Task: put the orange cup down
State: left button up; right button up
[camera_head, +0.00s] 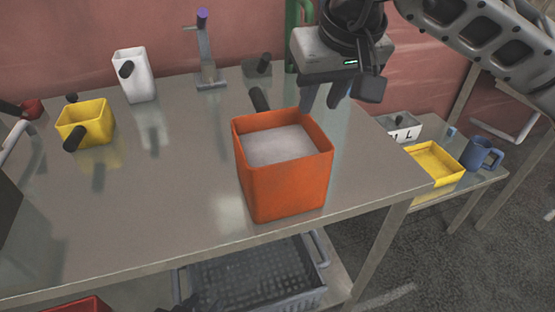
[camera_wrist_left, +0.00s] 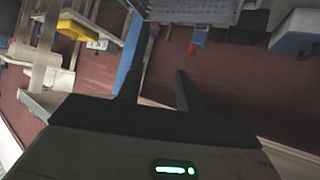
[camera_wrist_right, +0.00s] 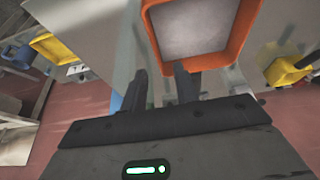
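The orange cup (camera_head: 283,178) is square and holds pale powder. It stands upright on the grey table (camera_head: 170,200) near its front edge, with its black handle (camera_head: 259,99) at the back. My right gripper (camera_head: 325,94) is just behind and to the right of the cup, apart from the handle, with nothing between its fingers. In the right wrist view its fingers (camera_wrist_right: 162,88) are apart, and the cup (camera_wrist_right: 238,50) is beyond them. My left gripper (camera_wrist_left: 158,88) is open and empty in the left wrist view, away from the cup; I cannot make it out clearly in the head view.
A yellow cup (camera_head: 86,123), a white cup (camera_head: 134,76) and a metal stand with a purple top (camera_head: 204,50) are on the table's left and back. A grey crate (camera_head: 250,282) is below. A lower side table holds a yellow tray (camera_head: 436,160) and a blue mug (camera_head: 483,154).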

aim_at(311, 135)
jog(key=x, duration=0.2)
jog(key=p+x, duration=0.1)
jog(key=x, duration=0.5)
jog(key=shift+s+d+f, duration=0.25)
jog(key=shift+d, duration=0.05)
jog(key=shift+w+f, duration=0.2)
jog(key=shift+f, duration=0.2)
jog(key=shift+f+b, duration=0.25)
jog(key=shift+b, duration=0.1)
dwell(0.3)
jog(key=shift+r, duration=0.1)
grip_shut()
